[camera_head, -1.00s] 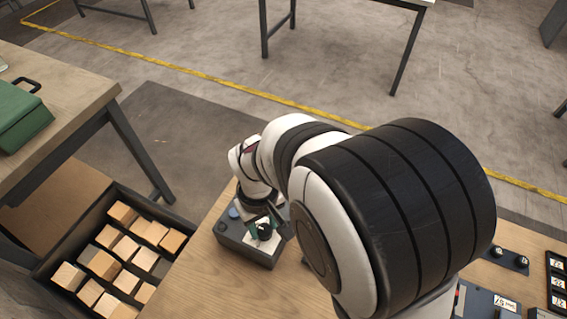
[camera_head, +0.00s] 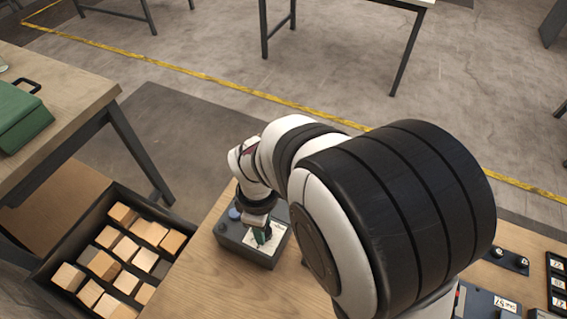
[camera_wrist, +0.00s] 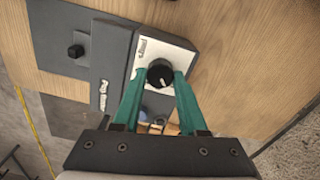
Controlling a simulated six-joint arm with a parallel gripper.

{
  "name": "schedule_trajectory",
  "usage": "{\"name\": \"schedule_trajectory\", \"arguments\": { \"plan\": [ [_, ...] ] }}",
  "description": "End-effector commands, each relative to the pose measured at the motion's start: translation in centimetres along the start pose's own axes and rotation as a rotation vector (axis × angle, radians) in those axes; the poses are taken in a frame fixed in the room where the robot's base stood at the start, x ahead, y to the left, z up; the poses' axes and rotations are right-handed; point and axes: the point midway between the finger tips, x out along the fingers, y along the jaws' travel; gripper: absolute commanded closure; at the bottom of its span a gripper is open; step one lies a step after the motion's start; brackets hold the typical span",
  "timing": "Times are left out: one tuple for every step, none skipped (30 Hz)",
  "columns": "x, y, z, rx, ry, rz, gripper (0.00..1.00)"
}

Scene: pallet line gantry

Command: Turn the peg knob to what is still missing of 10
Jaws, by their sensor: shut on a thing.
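The black peg knob (camera_wrist: 160,73) sits on a white plate (camera_wrist: 146,52) with small lettering too blurred to read. The plate is on a grey box (camera_head: 233,246) on the wooden table. My gripper (camera_wrist: 162,80) has its two green fingers on either side of the knob, shut on it. In the head view my gripper (camera_head: 262,237) points down over the white plate, and its fingers hide the knob. The knob's pointer setting cannot be read.
A dark crate (camera_head: 62,224) with several wooden blocks stands left of the table. A green case (camera_head: 22,122) lies on another bench. My arm hides much of the table; black controls (camera_head: 507,258) and a panel show at right. Bare wood (camera_head: 270,296) lies in front of the box.

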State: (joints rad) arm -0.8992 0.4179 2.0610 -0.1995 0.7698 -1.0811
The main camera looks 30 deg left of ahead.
Motion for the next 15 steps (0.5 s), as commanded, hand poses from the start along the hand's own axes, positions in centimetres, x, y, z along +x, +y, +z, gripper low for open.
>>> {"name": "schedule_trajectory", "arguments": {
  "plan": [
    [0.01,-0.06,0.08,-0.013,-0.002,-0.002,1.00],
    [0.01,-0.06,0.08,-0.023,-0.002,-0.002,1.00],
    [0.01,-0.06,0.08,-0.035,-0.002,-0.002,1.00],
    [0.01,-0.06,0.08,-0.041,-0.002,-0.002,1.00],
    [0.01,-0.06,0.09,-0.047,-0.002,-0.002,1.00],
    [0.01,-0.06,0.09,-0.055,-0.002,-0.002,1.00],
    [0.02,-0.06,0.09,-0.060,-0.002,-0.002,1.00],
    [0.02,-0.06,0.09,-0.064,-0.002,-0.002,1.00],
    [0.02,-0.06,0.09,-0.067,-0.002,-0.002,1.00],
    [0.02,-0.06,0.09,-0.069,-0.002,-0.002,1.00],
    [0.02,-0.06,0.10,-0.071,-0.002,-0.002,1.00],
    [0.02,-0.06,0.10,-0.072,-0.002,-0.002,1.00],
    [0.02,-0.06,0.10,-0.073,-0.002,-0.002,1.00],
    [0.02,-0.06,0.10,-0.073,-0.002,-0.002,1.00],
    [0.02,-0.06,0.10,-0.074,-0.002,-0.002,1.00]
  ]
}}
